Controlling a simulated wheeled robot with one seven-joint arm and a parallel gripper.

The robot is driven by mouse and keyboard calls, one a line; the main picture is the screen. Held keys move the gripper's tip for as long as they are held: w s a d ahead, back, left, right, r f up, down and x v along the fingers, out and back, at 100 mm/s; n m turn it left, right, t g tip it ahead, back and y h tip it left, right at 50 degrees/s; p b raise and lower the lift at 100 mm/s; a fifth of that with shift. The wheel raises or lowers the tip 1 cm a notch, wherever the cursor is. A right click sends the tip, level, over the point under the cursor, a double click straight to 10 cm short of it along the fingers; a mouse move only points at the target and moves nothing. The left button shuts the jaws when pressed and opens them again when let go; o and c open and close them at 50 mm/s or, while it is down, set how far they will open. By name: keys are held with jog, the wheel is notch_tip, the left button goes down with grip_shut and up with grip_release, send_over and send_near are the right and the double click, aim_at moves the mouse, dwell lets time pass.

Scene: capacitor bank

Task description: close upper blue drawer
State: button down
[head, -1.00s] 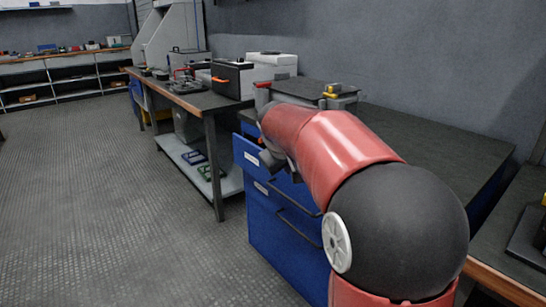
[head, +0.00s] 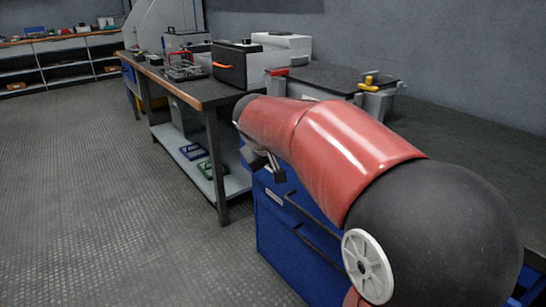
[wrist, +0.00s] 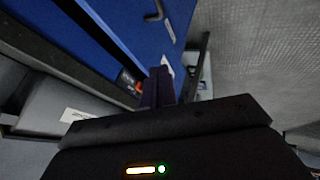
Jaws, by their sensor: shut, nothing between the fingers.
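The blue drawer cabinet (head: 280,235) stands under the dark workbench, with dark bar handles on its front. My arm covers most of the upper blue drawer in the head view, so how far it stands out is hard to tell. My gripper (head: 264,172) is at the cabinet's upper left corner, pointing down. In the wrist view the shut, empty fingers (wrist: 160,88) are right beside a blue drawer front (wrist: 170,25) with a handle and a white label. A dark gap runs along behind that front. I cannot tell whether the fingers touch it.
A workbench (head: 190,88) to the left carries a black-fronted box (head: 236,66), and green and blue items lie on its lower shelf (head: 235,182). A grey case (head: 330,78) with red and yellow latches sits on the near bench. The floor (head: 90,200) on the left is clear.

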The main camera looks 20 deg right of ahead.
aim_at(290, 171)
jog(key=shift+w+d+f, duration=0.7)
jog(key=shift+d+f, duration=0.1)
jog(key=shift+d, duration=0.15)
jog(key=shift+w+d+f, duration=0.75)
jog(key=shift+d, duration=0.2)
jog(key=shift+w+d+f, duration=0.7)
jog(key=shift+d+f, duration=0.1)
jog(key=shift+d, duration=0.15)
jog(key=shift+p, duration=0.3)
jog(key=shift+w+d+p, duration=0.2)
jog(key=shift+w+d, duration=0.05)
jog(key=shift+d, duration=0.35)
jog(key=shift+w+d+p, duration=0.15)
jog(key=shift+w+d, duration=0.05)
jog(key=shift+d, duration=0.4)
